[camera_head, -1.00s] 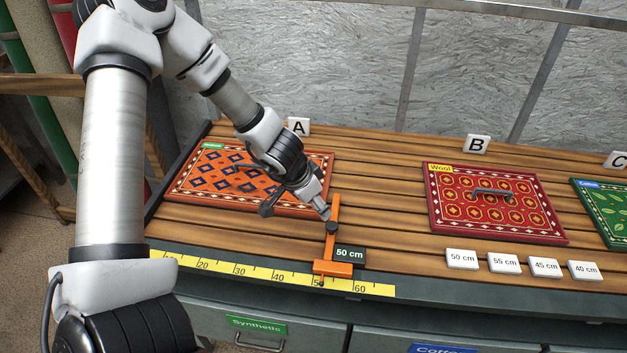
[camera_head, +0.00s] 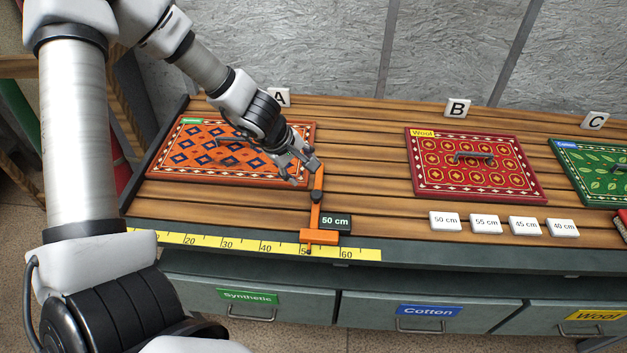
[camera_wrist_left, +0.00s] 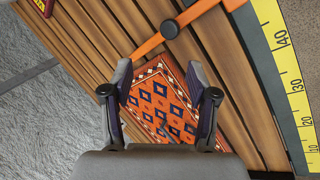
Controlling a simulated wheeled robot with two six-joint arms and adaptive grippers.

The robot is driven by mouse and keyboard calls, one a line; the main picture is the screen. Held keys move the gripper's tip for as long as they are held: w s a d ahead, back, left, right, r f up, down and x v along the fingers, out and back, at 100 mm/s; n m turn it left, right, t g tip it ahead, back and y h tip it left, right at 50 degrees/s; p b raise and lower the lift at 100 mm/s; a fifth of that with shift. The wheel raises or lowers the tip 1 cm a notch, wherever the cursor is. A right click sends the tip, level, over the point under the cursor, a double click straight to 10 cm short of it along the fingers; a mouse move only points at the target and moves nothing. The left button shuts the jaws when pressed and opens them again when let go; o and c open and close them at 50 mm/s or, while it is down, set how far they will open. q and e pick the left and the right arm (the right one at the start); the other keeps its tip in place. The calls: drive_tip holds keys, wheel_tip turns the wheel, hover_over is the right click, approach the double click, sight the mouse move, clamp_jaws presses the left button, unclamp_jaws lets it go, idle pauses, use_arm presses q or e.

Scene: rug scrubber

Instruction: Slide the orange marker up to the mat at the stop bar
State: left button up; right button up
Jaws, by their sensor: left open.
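The orange marker (camera_head: 317,236) lies across the bench to the right of the patterned orange mat (camera_head: 170,178), its foot near 50 on the yellow ruler (camera_head: 210,244). Its orange arm also crosses the top of the left wrist view (camera_wrist_left: 205,10), with a black knob (camera_wrist_left: 170,29). A small strip of bench shows between arm and mat there. The mat lies beside the dark stop bar (camera_head: 157,150) at the bench's left end. My left gripper (camera_head: 305,172) is open above the mat's right edge, close to the marker's arm. In the left wrist view its fingers (camera_wrist_left: 158,85) are apart and empty.
A red mat (camera_head: 430,185) and a green mat (camera_head: 600,190) lie to the right. Several white length cards (camera_head: 444,221) stand in front of them, and a black 50 cm card (camera_head: 336,221) is at the marker. Bare slats lie between the marker and the red mat.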

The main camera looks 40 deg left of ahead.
use_arm(q)
drive_tip(key=n, duration=1.7)
approach(316, 193)
drive_tip(key=shift+g, duration=0.3)
drive_tip(key=b+x, duration=0.6)
drive_tip(key=x, duration=0.2)
drive_tip(key=shift+w+f, duration=0.1)
drive_tip(key=shift+f, duration=0.05)
drive_tip(key=shift+w+d+f, duration=0.1)
drive_tip(key=shift+w+f, duration=0.15)
drive_tip(key=shift+w, duration=0.05)
drive_tip(key=shift+s+r+n, duration=0.1)
drive_tip(key=shift+n, duration=0.2)
drive_tip(key=c, duration=0.9)
